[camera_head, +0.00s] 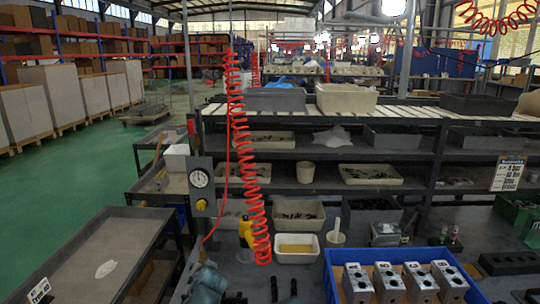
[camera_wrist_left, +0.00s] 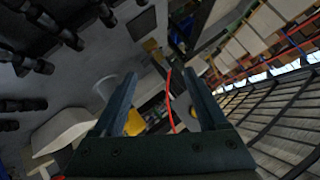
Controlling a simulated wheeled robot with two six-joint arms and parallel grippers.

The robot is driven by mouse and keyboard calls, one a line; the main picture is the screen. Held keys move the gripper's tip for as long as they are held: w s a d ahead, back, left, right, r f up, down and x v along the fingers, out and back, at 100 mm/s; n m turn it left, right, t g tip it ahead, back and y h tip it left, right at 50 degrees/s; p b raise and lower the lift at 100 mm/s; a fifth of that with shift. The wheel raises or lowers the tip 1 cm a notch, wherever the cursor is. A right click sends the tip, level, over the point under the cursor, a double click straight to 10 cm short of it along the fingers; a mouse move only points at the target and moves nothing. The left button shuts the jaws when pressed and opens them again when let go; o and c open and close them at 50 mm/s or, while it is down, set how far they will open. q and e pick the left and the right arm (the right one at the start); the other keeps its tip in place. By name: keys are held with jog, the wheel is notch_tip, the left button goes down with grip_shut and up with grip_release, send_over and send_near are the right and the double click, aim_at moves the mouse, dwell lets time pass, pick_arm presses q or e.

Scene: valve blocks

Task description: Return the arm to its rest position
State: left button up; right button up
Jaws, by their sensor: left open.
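My left gripper (camera_wrist_left: 160,78) shows in the left wrist view with its two dark fingers apart and nothing held between them. A red hose (camera_wrist_left: 170,95) shows in the gap beyond the fingers. My right gripper is in neither view. Several metal valve blocks (camera_head: 391,281) stand in a row in a blue tray (camera_head: 335,258) at the bottom right of the head view. Several dark ribbed parts (camera_wrist_left: 45,28) show on a grey surface at the left of the wrist view.
A coiled red hose (camera_head: 240,150) hangs in front of the shelves. A grey cart (camera_head: 100,250) stands left; green floor beyond is open.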

pick_arm(q)
jog(key=s+d+f+g, duration=0.2)
jog(key=s+d, duration=0.1)
jog(key=s, duration=0.1)
jog(key=s+d+f+g+h+p, duration=0.1)
jog(key=s+d+f+g, duration=0.1)
jog(key=s, duration=0.3)
jog(key=s+d+f+g+h, duration=0.1)
jog(key=s+d+f+g, duration=0.1)
jog(key=s+d, duration=0.3)
jog(key=shift+s, duration=0.25)
jog(key=s+d+g+h+p, duration=0.1)
jog(key=s+d+g, duration=0.3)
jog(key=s, duration=0.7)
jog(key=shift+s+d+f, duration=0.2)
jog(key=shift+d+f, duration=0.2)
jog(key=shift+d, duration=0.35)
jog(key=shift+c, duration=0.2)
